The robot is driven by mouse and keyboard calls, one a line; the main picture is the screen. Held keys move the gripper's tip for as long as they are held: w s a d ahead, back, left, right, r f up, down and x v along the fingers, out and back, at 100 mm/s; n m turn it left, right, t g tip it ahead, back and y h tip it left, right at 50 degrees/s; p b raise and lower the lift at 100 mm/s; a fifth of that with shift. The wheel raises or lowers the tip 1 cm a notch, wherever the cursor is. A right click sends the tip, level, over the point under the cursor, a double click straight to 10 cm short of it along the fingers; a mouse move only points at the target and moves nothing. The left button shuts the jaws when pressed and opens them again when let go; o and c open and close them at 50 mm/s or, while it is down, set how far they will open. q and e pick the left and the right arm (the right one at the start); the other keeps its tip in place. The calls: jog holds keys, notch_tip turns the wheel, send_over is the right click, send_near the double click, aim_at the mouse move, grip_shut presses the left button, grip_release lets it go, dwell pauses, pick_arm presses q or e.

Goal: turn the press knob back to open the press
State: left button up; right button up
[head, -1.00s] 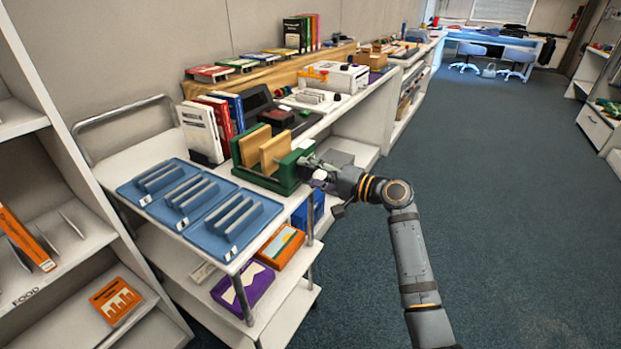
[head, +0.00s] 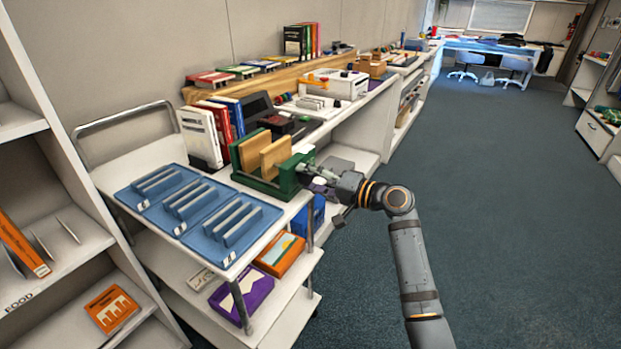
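The green press (head: 287,180) stands on the top shelf of the white cart, at its far right end. Two upright wooden boards (head: 274,157) stand in it with a gap between them. My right gripper (head: 312,170) is at the press's right side, where the knob would be. The knob is hidden or too small to make out, and I cannot tell whether the fingers are closed on it. My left gripper is not in view.
Blue slotted trays (head: 158,185) fill the cart's near top. Orange and purple boxes (head: 241,295) lie on the lower shelf. A shelf unit stands at the left. Open floor (head: 500,220) lies to the right.

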jog(key=shift+o, duration=1)
jog(key=shift+d, duration=0.1)
jog(key=v, duration=1.1)
jog(key=shift+s+d, duration=0.3)
jog(key=shift+r, duration=0.1)
